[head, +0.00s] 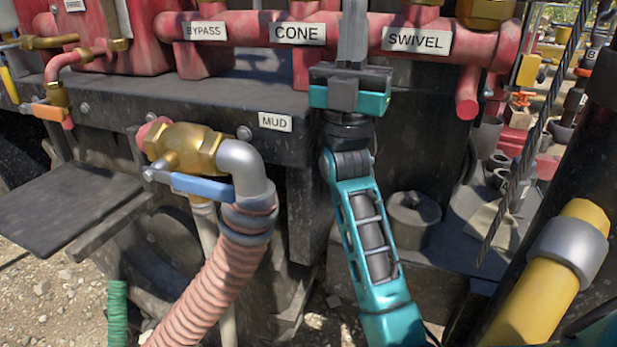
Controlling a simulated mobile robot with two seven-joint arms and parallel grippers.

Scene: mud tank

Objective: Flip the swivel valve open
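The white SWIVEL label (418,40) is on the red manifold pipe (262,28) at the upper right. A brass valve body (487,10) sits above the pipe just right of that label, cut off by the top edge. Its handle is not visible. My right gripper (353,18) points up in front of the pipe, between the CONE label (297,33) and the SWIVEL label. Its grey fingers are close together. The fingertips run out of the top of the picture, so what they touch is hidden. My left gripper is not in view.
A brass MUD valve (185,147) with a blue handle (202,187) and a ribbed pink hose (215,290) stands at lower left. A dark ledge (190,95) runs below the manifold. A yellow pipe (545,285) and a black post (595,130) crowd the right.

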